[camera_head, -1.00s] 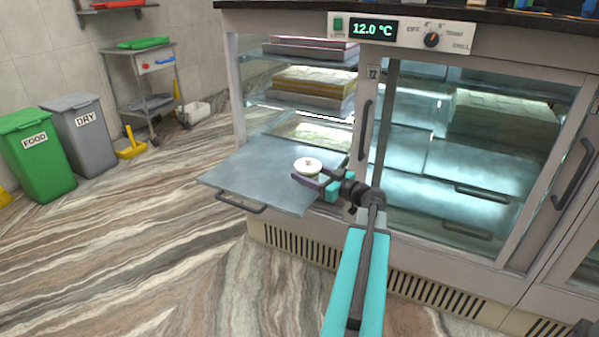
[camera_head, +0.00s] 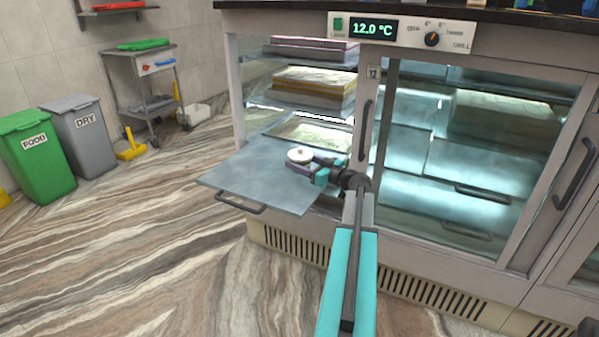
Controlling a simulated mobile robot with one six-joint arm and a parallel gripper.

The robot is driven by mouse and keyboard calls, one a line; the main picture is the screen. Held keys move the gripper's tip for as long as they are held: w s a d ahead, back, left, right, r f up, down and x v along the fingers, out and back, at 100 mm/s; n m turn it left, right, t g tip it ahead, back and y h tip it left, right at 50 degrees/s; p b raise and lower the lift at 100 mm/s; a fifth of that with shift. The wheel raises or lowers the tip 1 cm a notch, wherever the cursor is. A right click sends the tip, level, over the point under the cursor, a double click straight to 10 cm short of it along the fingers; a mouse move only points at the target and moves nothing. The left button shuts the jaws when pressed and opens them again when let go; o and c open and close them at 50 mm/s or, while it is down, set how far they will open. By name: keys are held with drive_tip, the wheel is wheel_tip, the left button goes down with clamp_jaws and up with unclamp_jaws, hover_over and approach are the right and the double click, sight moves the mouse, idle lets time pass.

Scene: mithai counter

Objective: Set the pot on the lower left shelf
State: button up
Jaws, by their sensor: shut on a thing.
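The pot (camera_head: 300,155) is small, with a round white top. It is held upright in front of the open left side of the glass counter. My gripper (camera_head: 312,170), with dark and teal fingers, is shut on the pot from the right. The pot shows over a grey pull-out shelf (camera_head: 245,180), which sticks out of the lower left of the counter. I cannot tell whether the pot touches that shelf. My gripper hides the pot's lower right side.
A flat pale tray (camera_head: 308,132) lies further in at the lower left. The right door (camera_head: 475,160) is shut, with a dark handle. Food and dry bins stand at far left. The pull-out shelf's front is bare.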

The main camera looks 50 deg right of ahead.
drive_tip(key=shift+f+b, duration=0.45)
drive_tip(key=shift+f, duration=1.3)
drive_tip(key=shift+f+b, duration=0.15)
drive_tip(key=shift+b, duration=0.15)
drive_tip(key=o, duration=1.1)
drive_tip(key=shift+c, duration=0.2)
drive_tip(key=shift+r+p, duration=0.2)
drive_tip(key=shift+p, duration=0.15)
drive_tip(key=s+p, duration=0.1)
drive_tip(key=s, duration=1.1)
drive_tip(key=shift+r, duration=0.25)
